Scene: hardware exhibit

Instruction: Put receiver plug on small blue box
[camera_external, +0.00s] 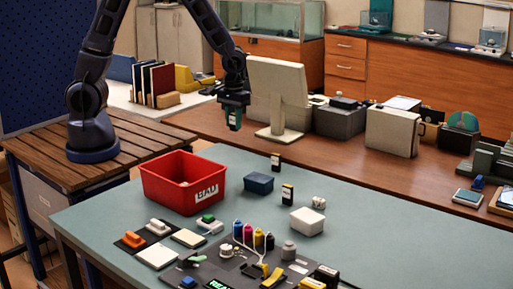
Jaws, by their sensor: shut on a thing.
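My gripper (234,112) is high above the far side of the table, up and to the left of the small blue box. The fingertips are too small to make out in detail.
A red bin (157,188) labelled BAD stands left of the blue box. Small upright items (275,162) (287,195) and a white box (307,222) stand to its right. Spools and small parts crowd the front. The table's right side is clear.

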